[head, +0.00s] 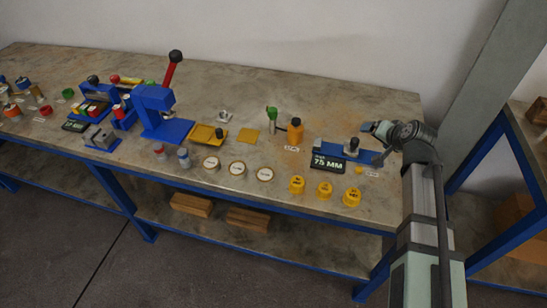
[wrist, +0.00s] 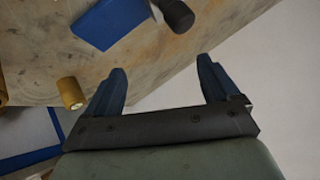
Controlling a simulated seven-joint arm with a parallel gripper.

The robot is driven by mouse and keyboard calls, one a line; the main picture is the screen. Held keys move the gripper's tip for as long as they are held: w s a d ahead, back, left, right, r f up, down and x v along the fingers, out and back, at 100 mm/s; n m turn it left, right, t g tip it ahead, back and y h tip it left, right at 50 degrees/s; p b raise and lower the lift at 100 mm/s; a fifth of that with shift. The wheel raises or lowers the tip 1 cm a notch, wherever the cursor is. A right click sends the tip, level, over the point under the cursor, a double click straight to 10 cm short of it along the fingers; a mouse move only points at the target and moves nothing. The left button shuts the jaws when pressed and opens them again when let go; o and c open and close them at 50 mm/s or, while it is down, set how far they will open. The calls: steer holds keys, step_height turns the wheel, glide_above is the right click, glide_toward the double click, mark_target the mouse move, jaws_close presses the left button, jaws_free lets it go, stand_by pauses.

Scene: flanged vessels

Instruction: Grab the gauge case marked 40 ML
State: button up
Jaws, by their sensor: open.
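My gripper (head: 373,142) is at the table's right end, well to the right of the gauge cases. The wrist view shows its two blue fingers (wrist: 162,70) wide apart with nothing between them. No white-faced gauge case shows in the wrist view.
Several yellow caps (head: 325,190) stand right of the gauge cases. A blue fixture (head: 330,149) with a 75 MM sign (head: 328,163) is left of my gripper. An orange bottle (head: 295,132) and a blue press (head: 163,115) stand farther back. A small yellow cylinder (wrist: 70,92) shows in the wrist view.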

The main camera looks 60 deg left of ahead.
steer(key=s+a+r+n+g, duration=0.2)
steer(key=s+a+r, duration=0.2)
steer(key=s+a, duration=0.7)
steer(key=n+h, duration=0.4)
steer(key=n, duration=0.4)
glide_above(211, 162)
steer(key=d, duration=0.3)
steer(key=shift+g, duration=0.3)
step_height(211, 162, down, 7)
steer(key=shift+s+r, duration=0.1)
steer(key=shift+r, duration=0.05)
steer(key=shift+a+x, duration=0.15)
steer(key=shift+x, duration=1.15)
steer(key=shift+a+x, duration=0.15)
steer(key=shift+x, duration=1.15)
steer(key=shift+s+r, duration=0.1)
steer(key=shift+s, duration=0.05)
steer(key=shift+c, duration=0.2)
steer(key=c, duration=1.2)
